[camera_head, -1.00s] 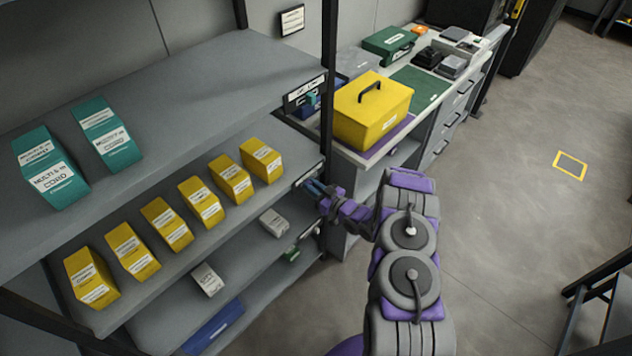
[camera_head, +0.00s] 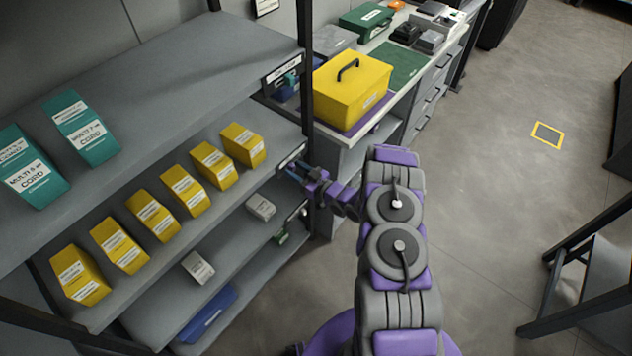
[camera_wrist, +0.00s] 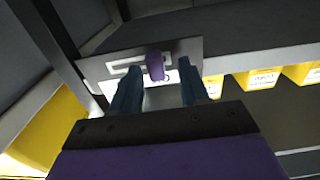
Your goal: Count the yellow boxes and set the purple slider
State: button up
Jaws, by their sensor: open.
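Several small yellow boxes with white labels stand in a row on the middle shelf; one near the right end is this yellow box (camera_head: 242,145). Some also show at the right of the wrist view (camera_wrist: 262,79). The purple slider (camera_wrist: 155,66) sits on a grey plate (camera_wrist: 190,48) with a slot and a white label, on the shelf edge. My gripper (camera_wrist: 155,86) is open, its two blue fingers on either side of the slider in the picture. I cannot tell whether they touch it. In the head view my gripper (camera_head: 293,173) is by the shelf's right end.
Teal boxes (camera_head: 81,128) stand on the upper shelf. A large yellow case (camera_head: 352,90) sits on a purple mat on the workbench beside the rack. A black rack post (camera_head: 306,100) stands close to my gripper. The floor (camera_head: 480,200) at right is mostly open.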

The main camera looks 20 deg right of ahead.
jog(key=p+v, duration=0.2)
jog(key=v, duration=1.4)
jog(key=shift+s+p, duration=0.2)
jog(key=shift+p, duration=0.15)
jog(key=shift+d, duration=0.1)
jog(key=w+d+r+g+h, duration=0.4)
jog(key=w+d+r+h, duration=0.15)
jog(key=w, duration=0.25)
jog(key=s+d+r+m+g+h, duration=0.1)
jog(key=s+r+g+h, duration=0.15)
jog(key=r, duration=0.45)
jog(key=s+d+r+m+g+h, duration=0.1)
jog(key=s+d+r+g+h, duration=0.2)
jog(key=r, duration=0.4)
jog(key=s+a+r+m+g, duration=0.1)
jog(key=s+a+r, duration=0.4)
jog(key=s, duration=0.8)
jog(key=s+a+r+m+g, duration=0.2)
jog(key=s+a+r, duration=0.3)
jog(key=s, duration=0.8)
jog(key=s+a+r+m+g, duration=0.2)
jog(key=s+a+r+g, duration=0.2)
jog(key=s, duration=0.9)
jog(key=a+r, duration=0.2)
jog(key=a, duration=0.1)
jog(key=shift+s+a, duration=0.3)
jog(key=shift+a, duration=0.05)
